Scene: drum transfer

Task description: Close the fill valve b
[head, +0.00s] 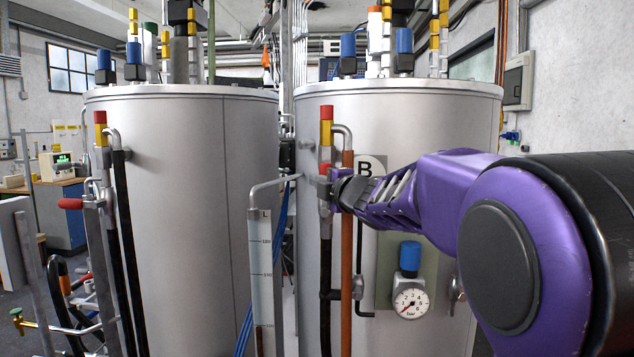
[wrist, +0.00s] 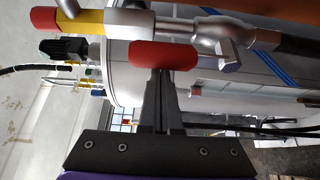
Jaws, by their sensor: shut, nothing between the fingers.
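The valve (head: 325,154) sits on the vertical pipe at the front of tank B, below a red and yellow pipe marker. Its red handle (head: 324,169) is partly hidden beside my gripper (head: 337,191). In the wrist view the silver valve body (wrist: 212,38) lies behind the red handle (wrist: 165,55), whose grip runs roughly parallel to the pipe. My gripper (wrist: 160,75) is shut with its fingers together and nothing between them. The fingertips are right at the middle of the handle; I cannot tell whether they touch it.
Tank B (head: 425,135) stands behind the valve, with a pressure gauge (head: 410,302) and blue-capped regulator lower down. A copper-coloured pipe (head: 347,260) runs close by my gripper. A level scale (head: 262,270) stands left. Another tank (head: 185,200) with a red-handled valve (head: 70,204) is further left.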

